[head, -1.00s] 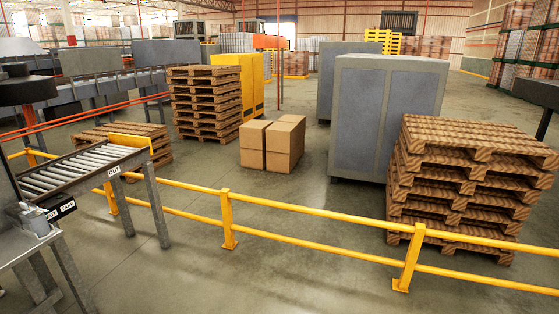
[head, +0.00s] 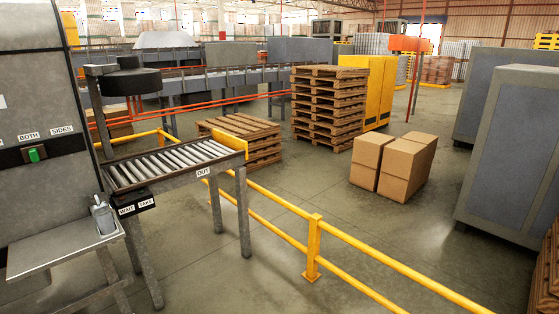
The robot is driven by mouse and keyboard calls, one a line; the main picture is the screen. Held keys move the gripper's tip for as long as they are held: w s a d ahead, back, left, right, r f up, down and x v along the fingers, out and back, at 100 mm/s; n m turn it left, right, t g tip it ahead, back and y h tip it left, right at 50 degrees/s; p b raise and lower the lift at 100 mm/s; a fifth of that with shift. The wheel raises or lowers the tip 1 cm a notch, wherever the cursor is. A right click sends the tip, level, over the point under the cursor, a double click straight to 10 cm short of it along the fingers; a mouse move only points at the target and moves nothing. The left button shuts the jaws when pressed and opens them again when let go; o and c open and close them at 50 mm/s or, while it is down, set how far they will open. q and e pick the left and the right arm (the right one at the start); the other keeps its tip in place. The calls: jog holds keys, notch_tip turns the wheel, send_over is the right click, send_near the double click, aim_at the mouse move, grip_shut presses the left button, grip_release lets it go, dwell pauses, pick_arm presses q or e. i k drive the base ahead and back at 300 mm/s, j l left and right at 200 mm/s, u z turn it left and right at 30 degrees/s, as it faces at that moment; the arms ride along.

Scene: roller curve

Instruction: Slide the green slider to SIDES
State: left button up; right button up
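The green slider (head: 34,154) sits in a dark horizontal slot (head: 62,147) on the front of a grey machine (head: 38,85) at the left. It is under the label BOTH (head: 28,135). The label SIDES (head: 61,129) is to its right, over the right part of the slot. The slot runs on towards the picture's left edge, so its left end may be cut off. Neither of my grippers is in view.
A roller conveyor (head: 170,163) marked OUT leaves the machine to the right. A grey shelf (head: 62,248) with a small bottle (head: 102,215) juts out below the slot. A yellow railing (head: 313,245) crosses the floor. Cartons (head: 395,167) and pallets (head: 330,105) stand beyond.

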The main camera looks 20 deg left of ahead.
aim_at(33, 155)
jog(key=i+j+u, duration=0.1)
jog(key=i+u, duration=0.2)
jog(key=u, duration=0.2)
jog(key=i+u, duration=0.25)
jog(key=u, duration=0.2)
jog(key=i+l+u, duration=0.1)
jog(key=i+u, duration=0.2)
jog(key=u, duration=0.2)
jog(key=i+u, duration=0.2)
jog(key=u, duration=0.2)
jog(key=i+j+u, duration=0.1)
jog(key=u, duration=0.3)
jog(key=i+l+u, duration=0.1)
jog(key=i+u, duration=0.25)
jog(key=i+l+u, duration=0.1)
jog(key=u, duration=0.3)
